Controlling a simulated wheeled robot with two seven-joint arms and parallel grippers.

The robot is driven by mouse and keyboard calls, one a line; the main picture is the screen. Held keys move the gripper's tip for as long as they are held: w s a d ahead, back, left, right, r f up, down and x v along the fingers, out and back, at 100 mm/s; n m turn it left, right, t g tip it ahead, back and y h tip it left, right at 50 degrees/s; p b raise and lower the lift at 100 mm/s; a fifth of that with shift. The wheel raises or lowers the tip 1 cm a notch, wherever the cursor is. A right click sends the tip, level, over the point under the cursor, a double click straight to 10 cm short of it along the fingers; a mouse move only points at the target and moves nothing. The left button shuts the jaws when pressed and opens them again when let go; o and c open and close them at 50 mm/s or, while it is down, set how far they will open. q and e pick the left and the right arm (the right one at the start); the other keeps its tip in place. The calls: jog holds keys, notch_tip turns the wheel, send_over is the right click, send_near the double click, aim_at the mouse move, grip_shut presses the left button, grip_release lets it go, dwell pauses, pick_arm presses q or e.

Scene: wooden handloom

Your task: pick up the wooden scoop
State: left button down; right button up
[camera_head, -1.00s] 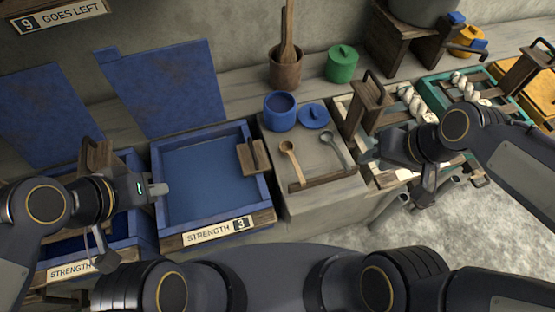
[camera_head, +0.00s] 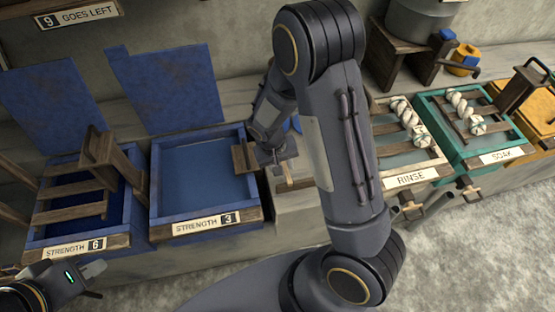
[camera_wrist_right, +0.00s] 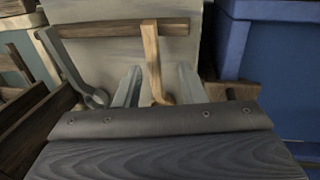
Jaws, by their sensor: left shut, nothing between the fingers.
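The wooden scoop (camera_wrist_right: 152,62) shows in the right wrist view, its light brown handle leaning on a wooden rest bar. My right gripper (camera_wrist_right: 158,88) is open around it, one finger on either side of the scoop, with a gap showing. In the head view, my right gripper (camera_head: 279,155) is over the stand between the blue vat and the rinse tray, and my right arm hides most of the scoop there. My left gripper (camera_head: 97,272) is shut and empty at the bottom left, far from the scoop.
A grey metal ladle (camera_wrist_right: 94,97) leans on the same rest bar (camera_wrist_right: 100,29), beside the scoop. The blue vat (camera_head: 203,227) marked 3 has a wooden block (camera_head: 244,157) on its edge. A wooden rack (camera_head: 75,190) stands on the vat marked 6.

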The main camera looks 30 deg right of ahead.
aim_at(286, 169)
jog(key=f, duration=0.1)
jog(key=d+f, duration=0.1)
jog(key=f, duration=0.1)
jog(key=f+p, duration=0.1)
jog(key=shift+w+d+f, duration=0.2)
jog(key=shift+d, duration=0.2)
jog(key=shift+f, duration=0.3)
jog(key=shift+c, duration=0.2)
grip_shut()
jog(key=shift+r, duration=0.1)
jog(key=shift+w+r, duration=0.1)
jog(key=shift+r, duration=0.4)
jog(key=s+a+r+b, duration=0.2)
jog(key=s+a+r, duration=0.7)
jog(key=r, duration=0.3)
jog(key=shift+s+a, duration=0.2)
jog(key=shift+s, duration=0.55)
